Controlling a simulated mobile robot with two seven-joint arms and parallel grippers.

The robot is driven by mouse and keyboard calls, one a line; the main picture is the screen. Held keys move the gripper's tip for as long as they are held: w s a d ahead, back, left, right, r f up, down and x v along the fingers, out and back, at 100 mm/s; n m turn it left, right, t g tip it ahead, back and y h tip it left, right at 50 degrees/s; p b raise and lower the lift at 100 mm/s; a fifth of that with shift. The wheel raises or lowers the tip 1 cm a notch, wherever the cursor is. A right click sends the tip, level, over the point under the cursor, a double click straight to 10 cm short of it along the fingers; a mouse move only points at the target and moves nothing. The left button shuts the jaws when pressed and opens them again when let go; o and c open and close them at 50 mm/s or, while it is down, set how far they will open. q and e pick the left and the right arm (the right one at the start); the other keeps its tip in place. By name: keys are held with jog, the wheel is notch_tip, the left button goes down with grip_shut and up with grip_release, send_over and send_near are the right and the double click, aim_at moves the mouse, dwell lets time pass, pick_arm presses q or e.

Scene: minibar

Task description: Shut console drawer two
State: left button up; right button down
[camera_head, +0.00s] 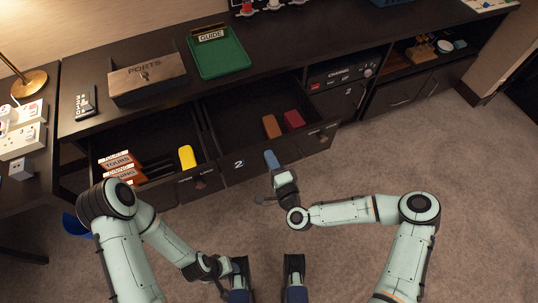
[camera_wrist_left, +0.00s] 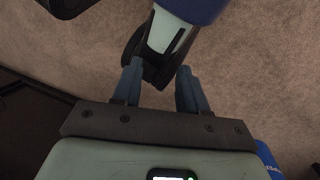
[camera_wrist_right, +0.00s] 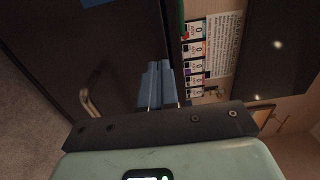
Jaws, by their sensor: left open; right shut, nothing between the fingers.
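Console drawer two (camera_head: 236,170), dark with a "2" label on its front, stands pulled out from the console. An orange block (camera_head: 271,126) and a red block (camera_head: 293,120) lie inside it. My right gripper (camera_head: 271,160) is shut and empty, its blue fingertips close to the drawer's front panel; whether they touch is unclear. In the right wrist view, the shut fingers (camera_wrist_right: 157,85) lie in front of a dark panel with a metal handle (camera_wrist_right: 90,102). My left gripper (camera_wrist_left: 158,88) is open and empty, low above the carpet, away from the drawer.
The drawer to the left (camera_head: 173,190) is also open, holding a yellow item (camera_head: 187,157) and sign cards (camera_head: 120,163). The console top carries a PORTS box (camera_head: 147,78) and a green tray (camera_head: 218,58).

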pick_arm(q)
jog(key=shift+w+f, duration=0.1)
jog(key=shift+w, duration=0.05)
pick_arm(e)
jog(key=shift+w+a, duration=0.25)
jog(key=shift+w, duration=0.4)
